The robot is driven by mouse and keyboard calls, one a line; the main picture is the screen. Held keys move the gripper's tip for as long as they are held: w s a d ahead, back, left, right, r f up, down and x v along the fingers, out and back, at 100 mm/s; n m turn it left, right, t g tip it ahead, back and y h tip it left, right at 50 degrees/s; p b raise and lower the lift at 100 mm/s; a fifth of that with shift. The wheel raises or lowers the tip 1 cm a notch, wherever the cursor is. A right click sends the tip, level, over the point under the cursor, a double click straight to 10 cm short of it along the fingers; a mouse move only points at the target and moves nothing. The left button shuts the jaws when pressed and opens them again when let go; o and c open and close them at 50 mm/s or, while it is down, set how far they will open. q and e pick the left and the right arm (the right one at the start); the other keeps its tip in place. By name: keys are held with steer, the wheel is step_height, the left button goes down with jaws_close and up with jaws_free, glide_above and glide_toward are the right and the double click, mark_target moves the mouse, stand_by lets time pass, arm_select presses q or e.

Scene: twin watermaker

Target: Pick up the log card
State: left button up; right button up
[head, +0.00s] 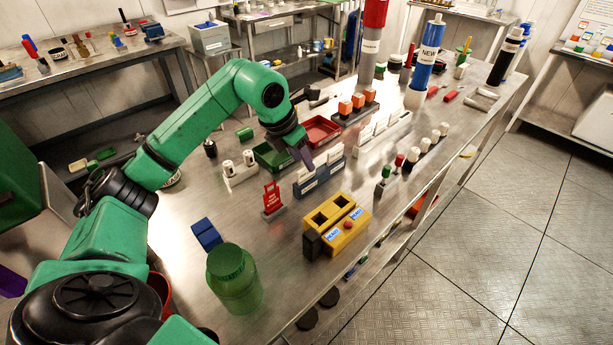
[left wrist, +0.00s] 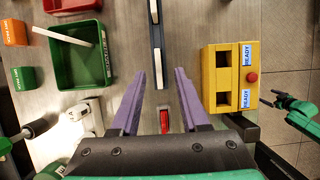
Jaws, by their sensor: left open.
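My left gripper (head: 302,152) is open, its purple fingers pointing down at a dark blue card holder (head: 320,178) with white labelled cards. In the left wrist view the open fingers (left wrist: 159,76) straddle the near end of this holder (left wrist: 157,48), with nothing held between them. I cannot read which card is the log card. A white strip (left wrist: 68,36) leans in the green tray (left wrist: 80,72).
A red sign (head: 272,197) stands beside the holder. A yellow box (head: 338,226) with two openings sits in front. A green jar (head: 233,278) and blue block (head: 206,234) stand nearer. A red tray (head: 321,130) and white racks (head: 240,172) are around the gripper.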

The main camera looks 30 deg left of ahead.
mark_target(306, 169)
arm_select(q)
steer(key=p+x, duration=0.1)
steer(key=x, duration=0.4)
steer(key=shift+a, duration=0.1)
steer(key=shift+s, duration=0.1)
jaws_close()
steer(key=shift+r, duration=0.1)
